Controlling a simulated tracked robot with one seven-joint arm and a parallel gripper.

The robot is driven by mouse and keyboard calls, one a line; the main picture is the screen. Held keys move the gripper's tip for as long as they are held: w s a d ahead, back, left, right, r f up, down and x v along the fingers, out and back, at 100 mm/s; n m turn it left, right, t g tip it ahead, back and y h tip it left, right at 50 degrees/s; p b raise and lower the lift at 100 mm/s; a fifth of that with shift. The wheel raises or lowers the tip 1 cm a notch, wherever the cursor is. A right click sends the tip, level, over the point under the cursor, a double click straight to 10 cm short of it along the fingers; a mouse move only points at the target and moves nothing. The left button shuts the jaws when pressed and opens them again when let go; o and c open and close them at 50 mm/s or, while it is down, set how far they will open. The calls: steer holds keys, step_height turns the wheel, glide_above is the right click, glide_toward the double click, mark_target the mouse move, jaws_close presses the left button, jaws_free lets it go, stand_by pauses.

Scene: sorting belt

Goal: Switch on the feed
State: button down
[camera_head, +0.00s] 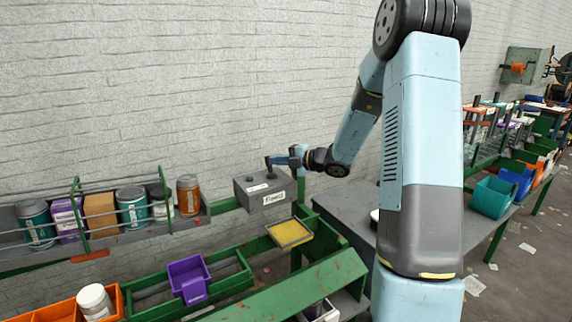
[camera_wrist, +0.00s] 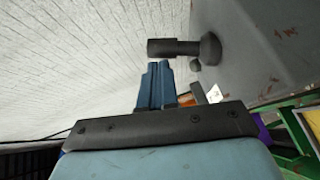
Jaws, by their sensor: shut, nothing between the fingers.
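A grey control box (camera_head: 262,205) with a white front label, its lettering too small to read surely, stands by the wall behind the belt. A dark lever (camera_head: 269,164) stands up from its top, with a small dark knob beside it. In the wrist view the lever (camera_wrist: 174,47) is a black stem with a thicker end on a round base. My gripper (camera_head: 281,160) is at the lever's right side, above the box. Its blue fingers (camera_wrist: 157,68) are shut and empty, their tips very close to the lever's thick end. I cannot tell whether they touch.
A grey rack (camera_head: 110,243) with several cans and boxes is on the left. A purple bin (camera_head: 188,278) and a yellow pad (camera_head: 289,233) lie below the box. A grey table (camera_head: 345,215) is to the right. The brick wall is close behind my gripper.

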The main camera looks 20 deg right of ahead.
steer(key=shift+w+a+r, duration=0.1)
steer(key=shift+w+r, duration=0.05)
steer(key=shift+w, duration=0.2)
steer(key=shift+r, duration=0.1)
stand_by(0.5)
steer(key=s, duration=0.1)
steer(key=s+r, duration=0.2)
steer(key=s, duration=0.1)
steer(key=shift+s+d, duration=0.1)
steer(key=shift+d, duration=0.25)
steer(key=r+v, duration=0.1)
steer(key=v, duration=0.8)
steer(key=shift+w+r, duration=0.15)
steer(key=shift+w, duration=0.1)
steer(key=shift+a, duration=0.1)
